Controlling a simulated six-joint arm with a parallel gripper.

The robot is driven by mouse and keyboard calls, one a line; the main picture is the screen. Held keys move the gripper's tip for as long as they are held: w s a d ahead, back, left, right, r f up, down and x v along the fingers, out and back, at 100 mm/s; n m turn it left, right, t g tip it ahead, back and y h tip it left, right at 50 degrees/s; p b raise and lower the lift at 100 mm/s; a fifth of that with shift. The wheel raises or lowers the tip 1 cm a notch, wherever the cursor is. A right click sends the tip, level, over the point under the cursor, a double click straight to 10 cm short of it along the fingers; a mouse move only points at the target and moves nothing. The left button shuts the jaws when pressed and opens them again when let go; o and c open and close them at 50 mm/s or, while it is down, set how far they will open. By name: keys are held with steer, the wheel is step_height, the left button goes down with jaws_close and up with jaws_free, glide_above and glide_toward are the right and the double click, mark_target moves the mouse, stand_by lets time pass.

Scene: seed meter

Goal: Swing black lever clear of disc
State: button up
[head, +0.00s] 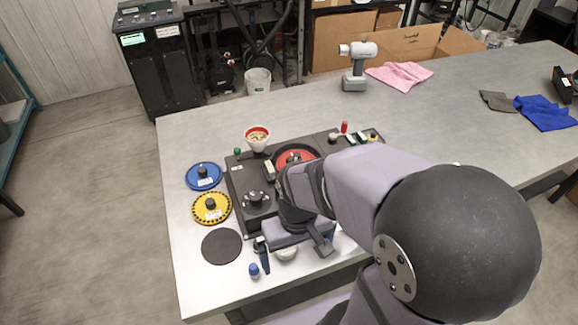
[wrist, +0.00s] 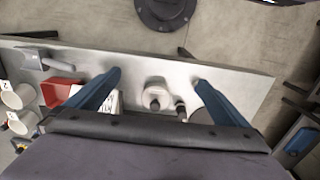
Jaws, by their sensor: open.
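A red disc (head: 296,155) sits in a round dark housing on the black meter base (head: 238,188). My arm covers the disc's lower right side. I cannot clearly make out the black lever; it may be hidden behind my arm. A black knob (head: 256,198) stands on the left part of the base. My gripper (head: 293,254) is open and empty in front of the base, near the table's front edge. In the wrist view my gripper (wrist: 156,78) has its two blue fingers wide apart, with a white round object (wrist: 157,95) showing between them.
Blue disc (head: 203,176), yellow disc (head: 211,208) and dark round pad (head: 221,246) lie left of the base. A seed cup (head: 257,138) stands at its back. A red bin (wrist: 60,92) shows in the wrist view.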

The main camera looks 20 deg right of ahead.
steer(key=c, duration=0.5)
steer(key=shift+w+r, duration=0.15)
steer(key=shift+w, duration=0.1)
steer(key=c, duration=0.5)
steer(key=w+r, duration=0.2)
steer(key=w, duration=0.1)
steer(key=w+d+r+m+p, duration=0.1)
steer(key=w+r, duration=0.1)
steer(key=w, duration=0.1)
steer(key=w+d+r+m+p, duration=0.1)
steer(key=w+r, duration=0.1)
steer(key=w, duration=0.1)
steer(key=shift+w+r+t, duration=0.1)
steer(key=shift+r+t, duration=0.2)
steer(key=shift+r, duration=0.1)
steer(key=c, duration=0.6)
step_height(320, 180, up, 8)
steer(key=m+p, duration=0.1)
steer(key=p, duration=0.1)
glide_above(290, 157)
steer(key=shift+f, duration=0.2)
steer(key=shift+f+p, duration=0.9)
steer(key=shift+f, duration=2.75)
jaws_close()
